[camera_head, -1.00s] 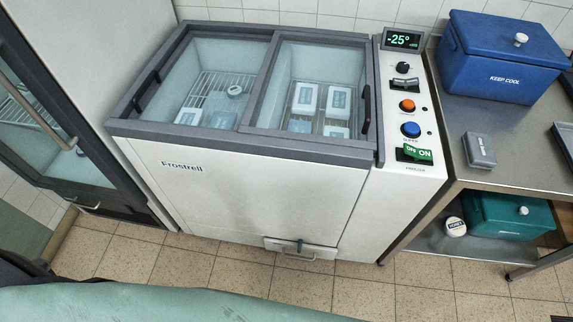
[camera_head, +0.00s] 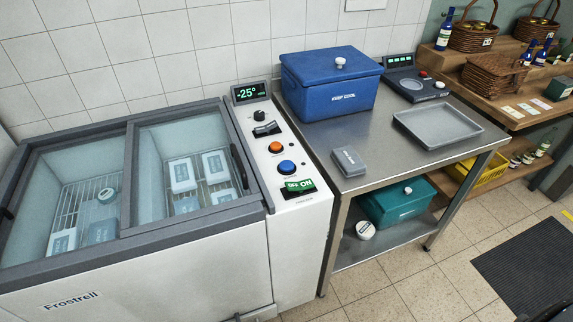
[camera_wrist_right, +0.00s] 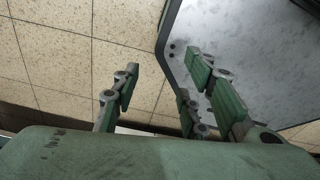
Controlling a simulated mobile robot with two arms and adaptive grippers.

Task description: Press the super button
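The control panel of the white chest freezer carries an orange round button (camera_head: 276,147) and a blue round button (camera_head: 287,167) below it. The small labels beside them are too small to read now, so I cannot tell which one is marked super. A green ON switch (camera_head: 300,186) sits below the blue button, and a black knob (camera_head: 260,116) and a black rocker (camera_head: 266,129) sit above the orange one. My right gripper (camera_wrist_right: 160,85) is open and empty in the right wrist view, above the floor and a grey surface. Neither gripper shows in the head view.
The freezer display (camera_head: 251,92) reads -25°. A steel table (camera_head: 400,162) stands right of the freezer with a blue cool box (camera_head: 330,88), a grey case (camera_head: 348,161) and a grey tray (camera_head: 437,125). A teal box (camera_head: 396,203) is on its lower shelf.

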